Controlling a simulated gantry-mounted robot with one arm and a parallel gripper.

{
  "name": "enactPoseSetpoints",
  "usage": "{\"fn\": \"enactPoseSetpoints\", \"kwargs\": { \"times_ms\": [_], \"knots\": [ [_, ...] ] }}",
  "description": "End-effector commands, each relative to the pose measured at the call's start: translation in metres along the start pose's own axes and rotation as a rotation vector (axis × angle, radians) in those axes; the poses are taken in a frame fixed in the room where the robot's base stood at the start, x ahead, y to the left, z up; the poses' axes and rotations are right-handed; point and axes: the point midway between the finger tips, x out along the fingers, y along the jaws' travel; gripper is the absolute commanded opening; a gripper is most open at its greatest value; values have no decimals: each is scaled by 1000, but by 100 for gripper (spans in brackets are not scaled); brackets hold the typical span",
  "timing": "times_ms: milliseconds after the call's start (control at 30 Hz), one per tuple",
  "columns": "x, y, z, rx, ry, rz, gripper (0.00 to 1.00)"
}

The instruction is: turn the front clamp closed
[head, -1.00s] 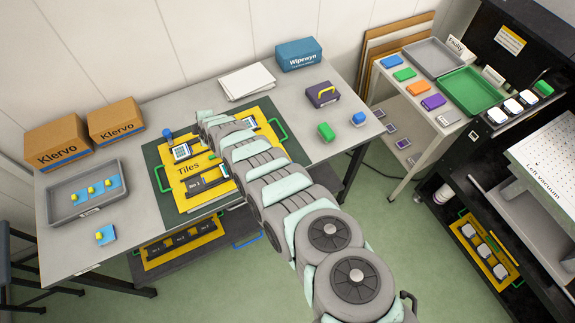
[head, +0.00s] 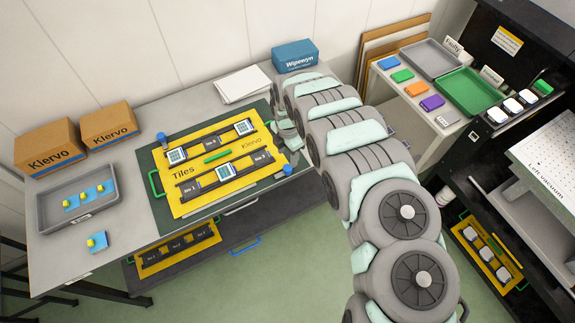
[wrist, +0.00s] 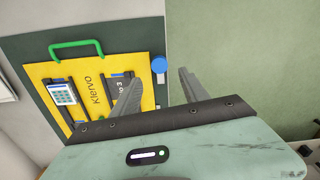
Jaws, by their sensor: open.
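The yellow Tiles plate (head: 215,190) lies on a dark green mat (head: 160,206) on the grey table. The front clamp (head: 287,170), with a blue round top, stands at the plate's front right corner. Another blue-topped clamp (head: 161,137) stands at the back left. In the wrist view the front clamp (wrist: 159,65) appears between and beyond my open, empty fingers, beside the plate's edge. My gripper (wrist: 161,78) is apart from it as far as I can see. In the head view my arm hides most of the gripper. The clamp's exact turn angle is unclear.
The plate carries dark site bars with screen tiles (head: 226,173) and a green bar (head: 217,156). A grey tray (head: 52,213) and Klervo boxes (head: 48,147) stand left. A blue Wipewyn box (head: 295,56) stands at the back. My arm covers the table's right end.

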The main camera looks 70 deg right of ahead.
Motion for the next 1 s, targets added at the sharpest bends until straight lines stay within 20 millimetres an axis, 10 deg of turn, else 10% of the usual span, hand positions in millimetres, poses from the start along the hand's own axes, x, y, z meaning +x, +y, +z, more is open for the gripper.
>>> {"fn": "enactPoseSetpoints", "kwargs": {
  "times_ms": [500,1000],
  "knots": [
    [61,2,-2,-1,2,3,52],
    [75,0,0,1,0,0,52]
  ]
}}
